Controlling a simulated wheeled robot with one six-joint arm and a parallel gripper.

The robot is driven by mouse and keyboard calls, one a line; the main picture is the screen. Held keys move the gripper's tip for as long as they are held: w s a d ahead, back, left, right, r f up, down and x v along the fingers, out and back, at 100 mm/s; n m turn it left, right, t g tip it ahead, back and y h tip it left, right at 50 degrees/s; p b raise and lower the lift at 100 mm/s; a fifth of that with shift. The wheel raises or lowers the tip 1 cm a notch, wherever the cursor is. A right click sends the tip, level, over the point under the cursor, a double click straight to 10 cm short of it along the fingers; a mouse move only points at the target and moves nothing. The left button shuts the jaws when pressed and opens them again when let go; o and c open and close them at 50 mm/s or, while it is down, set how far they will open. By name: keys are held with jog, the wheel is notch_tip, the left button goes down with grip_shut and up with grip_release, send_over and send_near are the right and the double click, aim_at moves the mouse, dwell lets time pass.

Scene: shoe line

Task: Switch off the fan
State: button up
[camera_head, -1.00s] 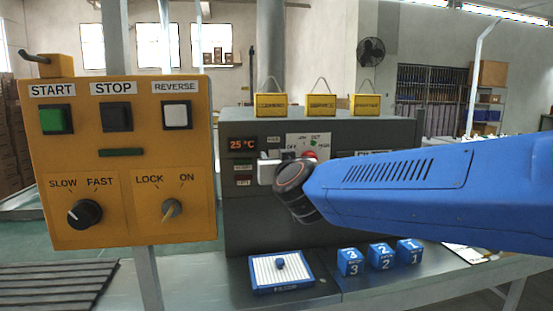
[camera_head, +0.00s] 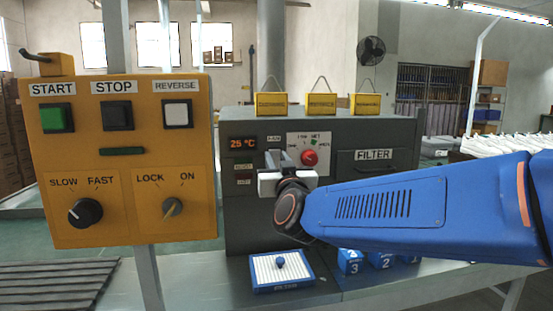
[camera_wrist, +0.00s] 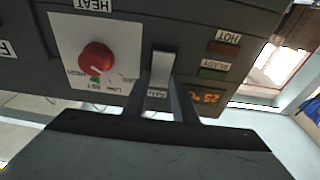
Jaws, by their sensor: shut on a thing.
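The fan switch (camera_wrist: 163,66) is a pale lever on the front of the grey machine (camera_head: 240,207). Its small label sits below it in the wrist view, partly between my fingers. My gripper (camera_wrist: 168,88) reaches up to the lever, its two narrow fingers close on either side and shut on it. In the head view my gripper (camera_head: 282,163) is at the panel, below the fan label (camera_head: 273,139). There the fingers and wrist hide most of the lever. I cannot tell the switch's exact position.
The red heat knob (camera_head: 309,157) is close beside the switch, right in the head view. The 25 °C display (camera_head: 242,143) and two small lamps are left. A yellow control box (camera_head: 130,235) stands further left. A blue-white tray (camera_head: 283,286) and blue numbered cubes (camera_head: 350,261) lie below.

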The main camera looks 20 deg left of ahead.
jog(key=shift+f+t+y, duration=0.35)
jog(key=shift+t+y, duration=0.15)
jog(key=shift+t, duration=0.3)
jog(key=o, duration=1)
jog(key=shift+d, duration=0.1)
jog(key=shift+o, duration=0.2)
jog(key=shift+s, duration=0.15)
jog(key=v, duration=1.7)
jog(key=shift+d+f, duration=0.15)
